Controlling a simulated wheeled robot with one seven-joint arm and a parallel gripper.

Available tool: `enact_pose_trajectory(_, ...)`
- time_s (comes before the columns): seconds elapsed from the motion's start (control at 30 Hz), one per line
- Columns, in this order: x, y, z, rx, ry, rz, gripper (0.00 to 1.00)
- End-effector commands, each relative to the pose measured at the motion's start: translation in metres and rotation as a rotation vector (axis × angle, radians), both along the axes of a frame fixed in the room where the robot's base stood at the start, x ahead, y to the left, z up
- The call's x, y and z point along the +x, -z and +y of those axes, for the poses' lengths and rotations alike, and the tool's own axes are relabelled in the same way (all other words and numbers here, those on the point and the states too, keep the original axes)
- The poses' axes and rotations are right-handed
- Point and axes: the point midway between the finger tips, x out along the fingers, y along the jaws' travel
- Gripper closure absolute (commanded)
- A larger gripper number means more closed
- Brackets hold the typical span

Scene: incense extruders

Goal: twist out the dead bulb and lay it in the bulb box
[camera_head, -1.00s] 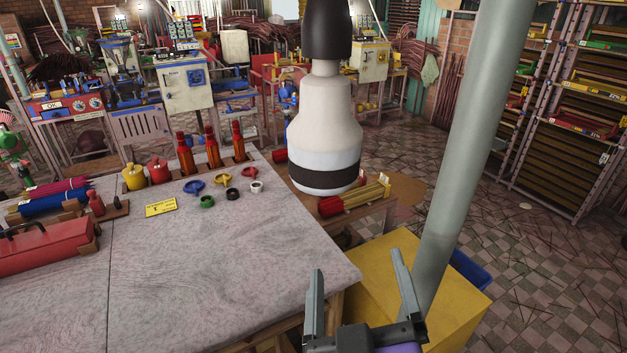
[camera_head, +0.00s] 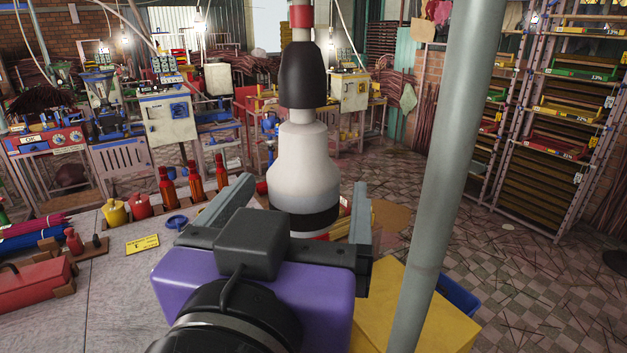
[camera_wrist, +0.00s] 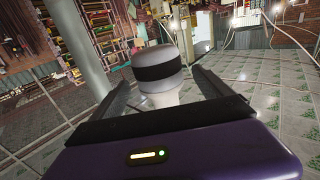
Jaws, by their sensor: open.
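A large white bulb (camera_head: 305,165) with a dark band round its lower end hangs upright from a black socket (camera_head: 304,75). In the wrist view the bulb (camera_wrist: 158,73) shows just ahead, between the finger lines. My gripper (camera_head: 304,184) is open and empty, with one finger on each side of the bulb's lower part in the head view. I cannot tell whether the fingertips reach round it; no contact shows. No box is clearly marked as the bulb box; a yellow box (camera_head: 440,318) stands at the lower right, its inside not visible.
A grey pole (camera_head: 444,190) stands close on the right. The workbench (camera_head: 120,310) at left holds red bottles (camera_head: 168,188), yellow and red pots, a yellow sign (camera_head: 142,244) and a red toolbox (camera_head: 38,285). A blue bin (camera_head: 459,297) is behind the yellow box.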

Motion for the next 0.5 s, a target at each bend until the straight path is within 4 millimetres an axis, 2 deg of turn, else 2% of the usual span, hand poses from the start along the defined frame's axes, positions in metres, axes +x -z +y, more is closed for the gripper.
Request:
enact_pose_trajectory(0.23,0.037,-0.001,-0.006,-0.002,0.002,0.001,0.11)
enact_pose_trajectory(0.5,0.055,0.000,-0.008,0.000,0.000,0.000,0.11)
